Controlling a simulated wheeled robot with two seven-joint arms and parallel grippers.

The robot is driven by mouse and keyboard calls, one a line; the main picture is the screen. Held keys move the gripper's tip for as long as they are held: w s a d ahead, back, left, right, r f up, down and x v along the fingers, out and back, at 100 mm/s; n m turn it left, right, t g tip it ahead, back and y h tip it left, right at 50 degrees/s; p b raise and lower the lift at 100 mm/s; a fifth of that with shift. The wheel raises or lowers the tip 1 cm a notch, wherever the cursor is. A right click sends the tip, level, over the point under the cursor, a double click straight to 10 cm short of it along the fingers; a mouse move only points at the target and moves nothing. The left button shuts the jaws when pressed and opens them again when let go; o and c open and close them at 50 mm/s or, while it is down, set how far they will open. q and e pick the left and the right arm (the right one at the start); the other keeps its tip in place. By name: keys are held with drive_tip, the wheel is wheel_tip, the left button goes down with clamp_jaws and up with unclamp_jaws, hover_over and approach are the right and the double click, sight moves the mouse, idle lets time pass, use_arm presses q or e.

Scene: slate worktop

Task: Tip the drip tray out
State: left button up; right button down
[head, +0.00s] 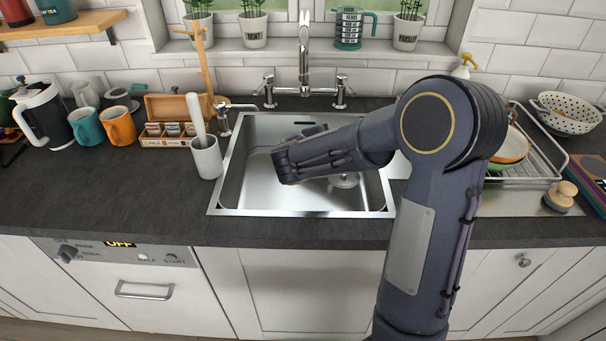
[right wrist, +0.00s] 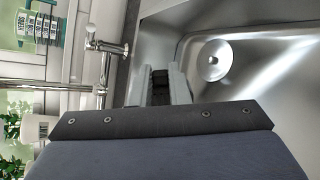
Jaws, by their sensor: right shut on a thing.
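My right arm reaches over the steel sink (head: 245,150) from the right in the head view. Its gripper end hangs above the left part of the basin. In the right wrist view the right gripper (right wrist: 161,85) is shut on a small dark thing (right wrist: 160,90) between its fingers. Too little of it shows to tell whether it is the drip tray. No drip tray shows clearly in either view. The round drain (right wrist: 214,60) shows on the basin floor, apart from the fingers. My left gripper is not in view.
The tap (head: 304,55) stands behind the sink. A white pot with a long handle (head: 206,158) stands by the sink's left edge. Mugs (head: 119,125) and a tea box (head: 167,133) stand farther left. A dish rack (head: 545,150) is at the right. The worktop's front left is clear.

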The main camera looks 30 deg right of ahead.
drive_tip(key=shift+s+a+r+t+h+b, duration=0.15)
drive_tip(key=shift+a+t+h+b, duration=0.3)
drive_tip(key=shift+b, duration=0.35)
drive_tip(key=shift+s+a+t+h+b, duration=0.15)
drive_tip(key=shift+s+a+h+b, duration=0.15)
drive_tip(key=shift+a+h+b, duration=0.25)
drive_tip(key=shift+s+a+t+h+b, duration=0.1)
drive_tip(key=shift+s+a+h+b, duration=0.15)
drive_tip(key=shift+b, duration=0.4)
